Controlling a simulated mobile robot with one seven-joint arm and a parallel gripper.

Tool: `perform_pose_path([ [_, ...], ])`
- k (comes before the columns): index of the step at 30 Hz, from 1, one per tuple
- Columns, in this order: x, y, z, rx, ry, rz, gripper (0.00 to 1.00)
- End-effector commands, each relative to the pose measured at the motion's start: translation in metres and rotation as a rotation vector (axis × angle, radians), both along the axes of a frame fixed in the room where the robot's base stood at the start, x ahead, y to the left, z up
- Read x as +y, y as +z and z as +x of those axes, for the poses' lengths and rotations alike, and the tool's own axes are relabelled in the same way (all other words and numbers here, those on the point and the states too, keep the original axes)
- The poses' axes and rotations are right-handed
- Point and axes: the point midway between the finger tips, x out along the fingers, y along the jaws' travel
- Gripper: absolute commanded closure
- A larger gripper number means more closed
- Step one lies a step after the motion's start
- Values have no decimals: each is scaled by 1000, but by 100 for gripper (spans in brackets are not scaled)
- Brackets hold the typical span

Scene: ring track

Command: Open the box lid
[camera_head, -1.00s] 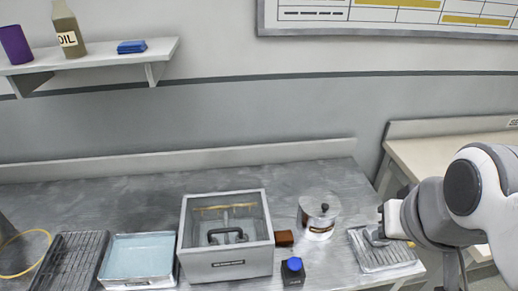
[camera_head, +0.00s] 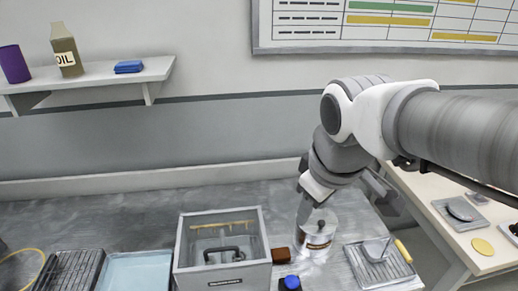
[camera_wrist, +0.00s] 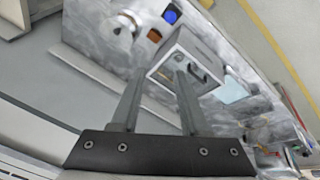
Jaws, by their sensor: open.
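The grey box (camera_head: 222,275) stands on the metal bench with its clear-topped lid (camera_head: 222,241) down on it. A black handle (camera_head: 224,252) sits on the lid. In the wrist view the box (camera_wrist: 205,52) and its handle (camera_wrist: 197,70) lie beyond the fingers, tilted in the picture. My gripper (camera_wrist: 158,98) is open and empty, its two fingers apart, with free space between it and the box. In the head view my arm hangs over the right part of the bench, and the fingertips are hard to make out.
A brown block (camera_head: 281,255) and a blue-capped jar (camera_head: 291,283) are close to the box's right side. A light-blue tray (camera_head: 135,272) and a dark rack (camera_head: 72,272) lie left. A ribbed tray (camera_head: 378,266) lies right.

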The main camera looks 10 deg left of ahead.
Motion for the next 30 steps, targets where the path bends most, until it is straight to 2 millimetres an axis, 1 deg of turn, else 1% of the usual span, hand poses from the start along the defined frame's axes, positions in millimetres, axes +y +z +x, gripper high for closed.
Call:
perform_pose_path([
  [1,22,-2,7,17,114,-34,55],
  [5,74,-9,20,40,406,-121,55],
  [6,91,-13,22,46,492,-148,55],
  [9,128,-22,24,59,688,-206,55],
  [12,158,-30,22,65,835,-247,55],
  [13,164,-33,22,67,868,-257,55],
  [15,176,-36,20,68,928,-274,55],
  [18,184,-40,19,69,971,-286,55],
  [20,185,-44,20,70,980,-288,55],
  [23,186,-55,21,71,980,-289,55],
  [26,186,-73,24,73,978,-289,55],
  [30,187,-103,30,73,977,-289,55],
])
